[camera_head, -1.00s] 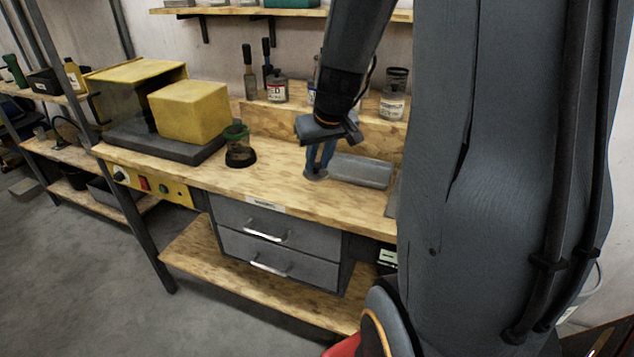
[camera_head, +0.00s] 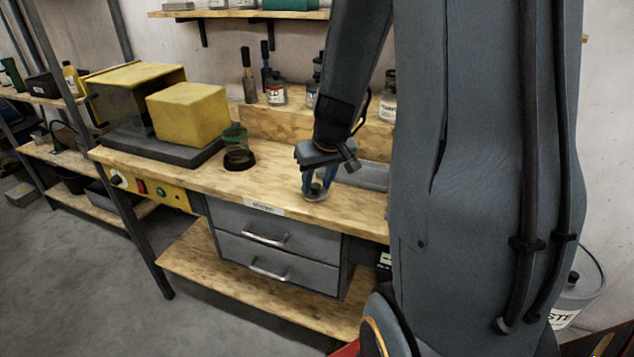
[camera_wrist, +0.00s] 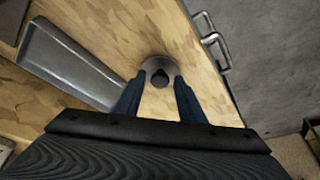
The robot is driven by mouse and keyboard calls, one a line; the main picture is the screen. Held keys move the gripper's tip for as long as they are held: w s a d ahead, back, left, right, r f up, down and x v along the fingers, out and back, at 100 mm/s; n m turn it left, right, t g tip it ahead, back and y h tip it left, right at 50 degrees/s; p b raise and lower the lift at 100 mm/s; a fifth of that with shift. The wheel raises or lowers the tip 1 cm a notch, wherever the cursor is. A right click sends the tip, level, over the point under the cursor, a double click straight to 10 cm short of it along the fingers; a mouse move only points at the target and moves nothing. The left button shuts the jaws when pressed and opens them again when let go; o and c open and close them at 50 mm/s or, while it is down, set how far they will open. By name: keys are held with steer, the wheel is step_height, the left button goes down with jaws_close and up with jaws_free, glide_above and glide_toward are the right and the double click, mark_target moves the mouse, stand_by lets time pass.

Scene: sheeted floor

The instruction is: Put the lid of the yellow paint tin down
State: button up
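A small round grey lid with a dark knob (camera_wrist: 160,62) lies on the wooden bench top, near the front edge, and in the head view it shows below my gripper (camera_head: 316,196). My gripper (camera_head: 318,186) points down over it. In the wrist view its two blue fingers (camera_wrist: 160,82) stand apart on either side of the knob, with a gap around it. The gripper is open and appears to hold nothing. I cannot pick out the yellow paint tin in either view.
Bottles (camera_head: 276,92) line the back ledge. Drawers with handles (camera_head: 268,240) sit under the bench.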

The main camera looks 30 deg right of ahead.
stand_by(0.3)
steer(key=d+v, duration=0.1)
steer(key=v, duration=1.1)
steer(key=s+a+f+g, duration=0.1)
steer(key=s+a+f, duration=0.4)
steer(key=a, duration=0.2)
steer(key=s+a+f+n+g, duration=0.1)
steer(key=s+a+f, duration=0.3)
steer(key=a, duration=0.4)
steer(key=shift+s+a+f+g+y, duration=0.2)
steer(key=shift+s+f+g+y, duration=0.15)
steer(key=shift+f+g, duration=0.4)
